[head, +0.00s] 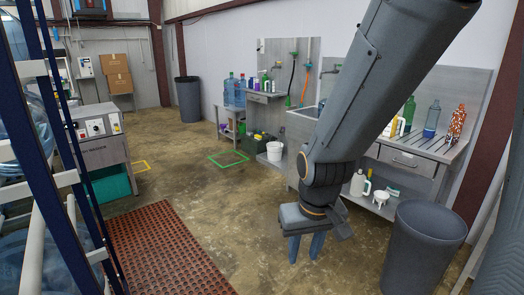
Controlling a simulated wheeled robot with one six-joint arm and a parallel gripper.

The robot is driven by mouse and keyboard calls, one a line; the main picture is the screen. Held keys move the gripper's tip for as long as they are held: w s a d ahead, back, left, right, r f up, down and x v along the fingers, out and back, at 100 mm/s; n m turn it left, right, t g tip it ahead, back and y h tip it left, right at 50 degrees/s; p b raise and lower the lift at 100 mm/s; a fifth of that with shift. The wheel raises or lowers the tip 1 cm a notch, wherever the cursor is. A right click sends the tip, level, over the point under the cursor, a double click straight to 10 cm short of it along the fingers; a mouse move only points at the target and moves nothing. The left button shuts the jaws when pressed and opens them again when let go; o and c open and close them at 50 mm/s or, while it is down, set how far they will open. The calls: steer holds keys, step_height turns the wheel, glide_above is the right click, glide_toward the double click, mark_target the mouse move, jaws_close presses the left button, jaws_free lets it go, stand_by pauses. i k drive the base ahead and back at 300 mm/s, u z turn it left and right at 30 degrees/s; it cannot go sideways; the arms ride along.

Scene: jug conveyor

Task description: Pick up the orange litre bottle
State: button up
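An orange bottle (456,125) with a mottled, patterned surface stands upright at the right end of a slatted grey counter. A blue bottle (432,119) and a green bottle (408,112) stand to its left in the same row. My gripper (306,248) points down over the floor, left of the counter and well apart from the bottles. Its two fingers are spread with nothing between them. My arm hides part of the counter and sink area.
A grey bin (424,250) stands on the floor in front of the counter's right end. A lower shelf (372,203) holds a white jug (358,184) and a small white stool-like item (381,198). A red-brown mat (165,252) lies at left. The middle floor is clear.

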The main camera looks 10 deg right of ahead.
mark_target(458, 117)
steer(key=i, duration=2)
steer(key=z, duration=0.25)
steer(key=i, duration=1.6)
steer(key=z, duration=1.25)
steer(key=i, duration=1.05)
steer(key=z, duration=1.55)
steer(key=i, duration=1.35)
steer(key=z, duration=0.25)
